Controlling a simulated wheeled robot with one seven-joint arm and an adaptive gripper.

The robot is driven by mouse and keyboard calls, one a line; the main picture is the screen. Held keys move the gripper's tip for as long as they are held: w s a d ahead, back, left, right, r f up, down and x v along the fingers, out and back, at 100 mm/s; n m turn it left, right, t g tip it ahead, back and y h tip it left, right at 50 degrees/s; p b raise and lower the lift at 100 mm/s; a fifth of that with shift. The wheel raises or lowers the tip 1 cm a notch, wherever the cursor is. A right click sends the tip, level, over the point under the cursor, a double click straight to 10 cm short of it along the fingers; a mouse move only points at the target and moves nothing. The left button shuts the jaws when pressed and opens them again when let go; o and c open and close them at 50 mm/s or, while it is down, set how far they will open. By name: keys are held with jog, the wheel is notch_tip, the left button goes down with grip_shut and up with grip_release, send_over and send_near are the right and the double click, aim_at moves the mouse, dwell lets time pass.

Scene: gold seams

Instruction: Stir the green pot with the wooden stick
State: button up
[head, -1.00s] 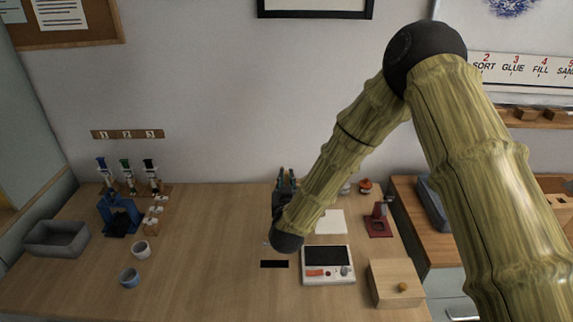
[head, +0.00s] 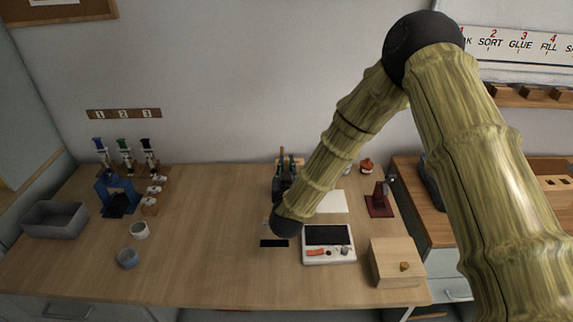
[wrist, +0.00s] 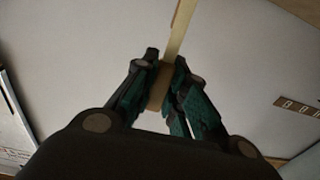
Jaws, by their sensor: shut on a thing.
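My gripper (wrist: 163,88) is shut on a pale wooden stick (wrist: 182,28) in the wrist view. The stick runs from between the fingers toward the picture's top edge. In the head view my gripper (head: 285,180) is dark and small, beyond my wrist and above the back of the table; the stick is hard to make out there. I cannot pick out a green pot for certain. A bottle with a green top (head: 124,144) stands in the rack at back left, between a blue-topped and a black-topped one.
A white cup (head: 139,230) and a blue cup (head: 127,258) stand at left, near a grey bin (head: 55,219) and a blue stand (head: 118,198). A white device (head: 328,257) and a wooden box (head: 396,262) are at right. The table's middle is clear.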

jog(key=shift+f+b, duration=1.35)
jog(key=shift+f, duration=1)
